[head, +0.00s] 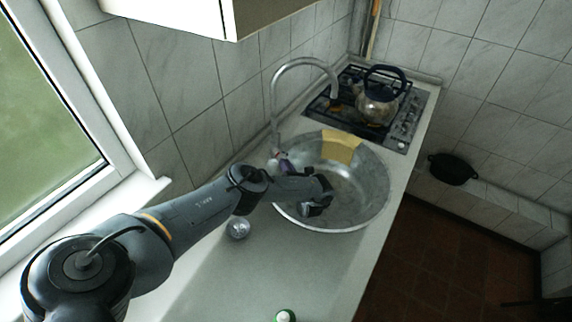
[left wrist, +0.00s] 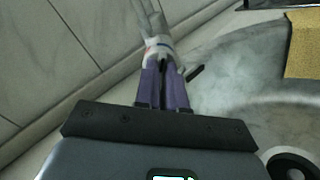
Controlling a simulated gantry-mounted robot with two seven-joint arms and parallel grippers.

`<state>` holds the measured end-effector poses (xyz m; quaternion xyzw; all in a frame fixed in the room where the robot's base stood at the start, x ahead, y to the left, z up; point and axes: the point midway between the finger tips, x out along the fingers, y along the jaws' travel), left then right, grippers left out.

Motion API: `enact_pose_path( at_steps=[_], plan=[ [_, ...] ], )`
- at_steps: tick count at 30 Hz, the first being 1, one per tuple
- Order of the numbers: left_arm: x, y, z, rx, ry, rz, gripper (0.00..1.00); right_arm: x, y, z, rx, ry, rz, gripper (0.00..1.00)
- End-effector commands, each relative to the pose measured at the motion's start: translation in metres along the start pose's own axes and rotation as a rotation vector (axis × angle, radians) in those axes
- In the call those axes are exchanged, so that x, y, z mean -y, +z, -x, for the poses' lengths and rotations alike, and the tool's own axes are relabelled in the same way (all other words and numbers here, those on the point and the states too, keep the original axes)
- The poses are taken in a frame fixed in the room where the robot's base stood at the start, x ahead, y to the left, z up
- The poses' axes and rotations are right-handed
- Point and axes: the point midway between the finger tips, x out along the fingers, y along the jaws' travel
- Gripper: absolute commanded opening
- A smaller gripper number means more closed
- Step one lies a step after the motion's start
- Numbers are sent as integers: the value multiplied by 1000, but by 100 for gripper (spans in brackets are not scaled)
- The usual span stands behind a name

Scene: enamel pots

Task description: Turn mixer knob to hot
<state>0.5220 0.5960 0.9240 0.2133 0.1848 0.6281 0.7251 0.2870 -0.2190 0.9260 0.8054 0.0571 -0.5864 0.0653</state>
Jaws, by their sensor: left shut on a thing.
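The mixer tap has a tall curved metal spout (head: 276,95) rising at the wall side of the round metal sink bowl (head: 375,190). The mixer knob (left wrist: 158,47) is at the tap's lower part, with small red and blue marks, in the left wrist view. My left gripper (head: 281,161) reaches the tap base from the front. Its purple fingers (left wrist: 163,75) are closed together on the knob. The fingers and wrist hide part of the knob, so its exact turn cannot be told. My right gripper is not in view.
A yellow cloth or sponge-like piece (head: 341,146) lies at the bowl's far side. A kettle (head: 378,100) stands on the gas hob (head: 345,90) behind. A window is left.

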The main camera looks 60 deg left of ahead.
Motion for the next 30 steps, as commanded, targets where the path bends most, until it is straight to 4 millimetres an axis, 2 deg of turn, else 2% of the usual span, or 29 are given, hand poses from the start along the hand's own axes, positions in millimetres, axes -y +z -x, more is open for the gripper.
enact_pose_path(
  at_steps=[1,12,30],
  plan=[
    [-2,2,0,0,-1,32,0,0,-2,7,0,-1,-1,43],
    [-2,2,0,0,-1,365,0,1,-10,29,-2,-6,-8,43],
    [-2,0,0,1,0,930,0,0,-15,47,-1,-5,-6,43]
  ],
)
